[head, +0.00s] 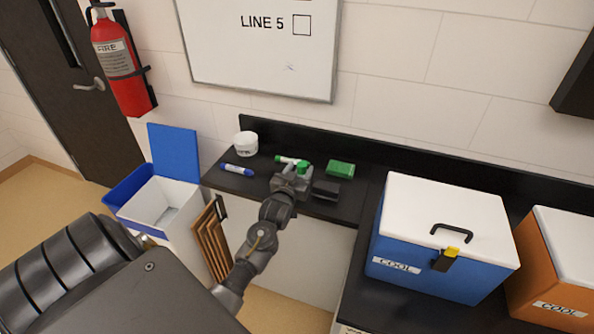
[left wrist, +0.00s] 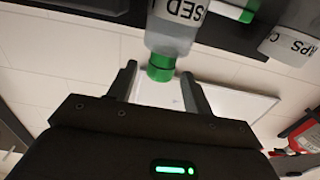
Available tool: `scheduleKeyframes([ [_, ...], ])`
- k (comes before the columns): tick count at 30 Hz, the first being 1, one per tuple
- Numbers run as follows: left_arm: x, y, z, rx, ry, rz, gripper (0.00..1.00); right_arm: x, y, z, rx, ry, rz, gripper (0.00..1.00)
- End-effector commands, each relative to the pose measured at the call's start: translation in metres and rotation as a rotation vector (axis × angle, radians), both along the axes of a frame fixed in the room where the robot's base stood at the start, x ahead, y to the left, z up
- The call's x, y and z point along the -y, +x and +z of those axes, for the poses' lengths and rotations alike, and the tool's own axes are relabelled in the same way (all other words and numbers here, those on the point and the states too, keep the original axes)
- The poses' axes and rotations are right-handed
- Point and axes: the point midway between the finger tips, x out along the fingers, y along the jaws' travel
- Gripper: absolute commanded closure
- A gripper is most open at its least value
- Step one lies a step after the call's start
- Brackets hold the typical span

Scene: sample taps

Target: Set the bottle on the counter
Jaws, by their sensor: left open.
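A clear bottle with a green cap (left wrist: 160,72) and a label reading "SED" is in the left wrist view. Its cap lies between my left gripper's (left wrist: 158,78) two spread fingers, with a gap on each side. In the head view the green cap (head: 304,166) shows just beyond my left gripper (head: 302,174), which is open over the back counter (head: 228,181). The gripper hides most of the bottle there. The bottle appears upright, but I cannot see its base on the counter. My right gripper is out of view.
A white jar (head: 246,144), a blue marker (head: 237,170), a green-tipped marker (head: 285,159) and a green block (head: 341,168) lie around the gripper. A blue cooler (head: 430,269) and an orange cooler (head: 541,292) stand right. An open white bin (head: 187,222) is left.

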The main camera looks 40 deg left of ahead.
Motion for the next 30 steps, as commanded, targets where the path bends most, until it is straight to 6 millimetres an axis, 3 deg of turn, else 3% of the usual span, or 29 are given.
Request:
scheduleKeyframes([
  [5, 0.006, -0.016, 0.0, -0.001, 0.001, 0.0, 0.49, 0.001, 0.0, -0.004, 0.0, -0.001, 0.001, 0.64],
  [18, 0.034, -0.097, 0.0, -0.001, -0.001, 0.0, 0.49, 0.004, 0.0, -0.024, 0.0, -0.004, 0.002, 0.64],
  [24, 0.039, -0.112, 0.002, 0.0, 0.0, 0.0, 0.49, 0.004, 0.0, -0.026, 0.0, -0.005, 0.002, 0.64],
  [30, 0.04, -0.113, 0.003, 0.0, 0.0, 0.0, 0.49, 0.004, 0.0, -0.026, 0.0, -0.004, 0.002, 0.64],
])
